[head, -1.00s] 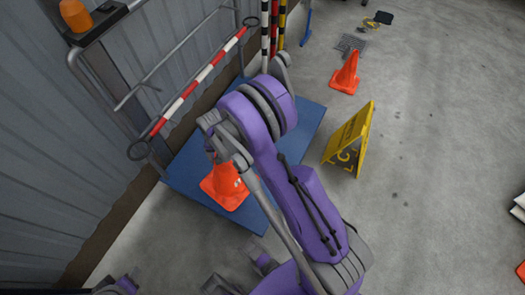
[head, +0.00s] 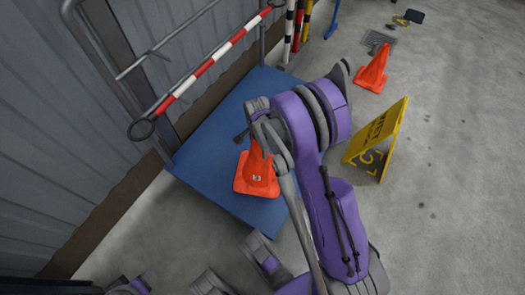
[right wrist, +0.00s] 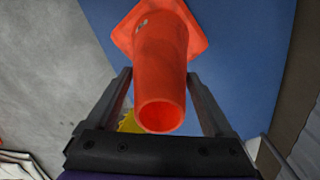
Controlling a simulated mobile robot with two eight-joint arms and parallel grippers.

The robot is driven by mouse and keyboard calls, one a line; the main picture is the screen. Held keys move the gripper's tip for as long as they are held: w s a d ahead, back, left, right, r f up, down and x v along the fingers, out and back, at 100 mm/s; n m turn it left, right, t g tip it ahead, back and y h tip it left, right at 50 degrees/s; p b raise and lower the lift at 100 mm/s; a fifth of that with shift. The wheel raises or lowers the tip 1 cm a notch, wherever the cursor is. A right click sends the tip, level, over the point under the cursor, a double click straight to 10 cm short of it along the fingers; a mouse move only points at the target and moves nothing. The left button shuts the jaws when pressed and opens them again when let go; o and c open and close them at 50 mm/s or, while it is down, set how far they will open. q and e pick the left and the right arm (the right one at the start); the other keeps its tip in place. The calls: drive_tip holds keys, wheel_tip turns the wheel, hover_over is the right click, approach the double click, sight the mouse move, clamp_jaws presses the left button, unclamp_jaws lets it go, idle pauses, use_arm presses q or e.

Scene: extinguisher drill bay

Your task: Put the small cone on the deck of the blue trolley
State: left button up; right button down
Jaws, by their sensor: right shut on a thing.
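The small orange cone (head: 256,172) is upright over the blue deck of the trolley (head: 207,148), near its front right part. My right gripper (head: 258,138) is shut on the cone's upper part. In the right wrist view, the cone (right wrist: 160,60) lies between the two fingers, its open top towards the camera and its square base against the blue deck (right wrist: 240,60). I cannot tell whether the base touches the deck.
A red-and-white barred rail (head: 205,65) runs along the trolley's wall side. A yellow folding sign (head: 378,138) and another orange cone (head: 373,70) stand on the floor to the right. Striped posts (head: 298,30) stand behind the trolley. Grey floor lies open at right.

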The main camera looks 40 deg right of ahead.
drive_tip(key=shift+f+b, duration=0.65)
drive_tip(key=shift+f, duration=2)
drive_tip(key=shift+f, duration=0.2)
unclamp_jaws()
drive_tip(key=shift+r, duration=0.1)
